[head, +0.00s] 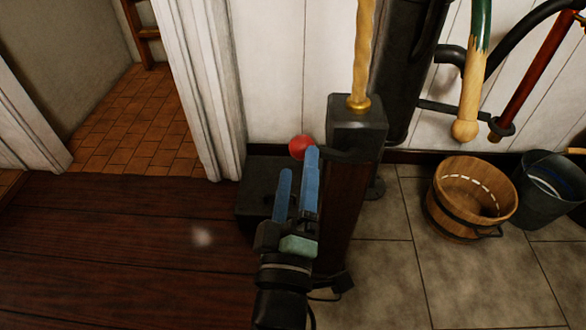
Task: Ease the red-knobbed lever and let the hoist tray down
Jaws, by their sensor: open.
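The lever's red knob (300,147) shows just beyond my gripper's fingertips, left of a dark post (352,160). A short dark lever arm (345,155) runs between the knob and the post's head. My gripper (297,161) has blue fingers that are apart, with nothing seen between them. The right fingertip overlaps the knob's lower right edge in the picture; I cannot tell whether they touch. A pale twisted rope or rod (364,50) rises from a brass collar on the post. I cannot make out the hoist tray for certain.
A dark box (262,185) stands at the post's left. A wooden bucket (472,195) and a dark metal bucket (550,190) stand on tiles at the right. Pipes and a wooden-ended handle (466,110) hang nearby. The plank floor (110,240) at left is clear, with a doorway behind.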

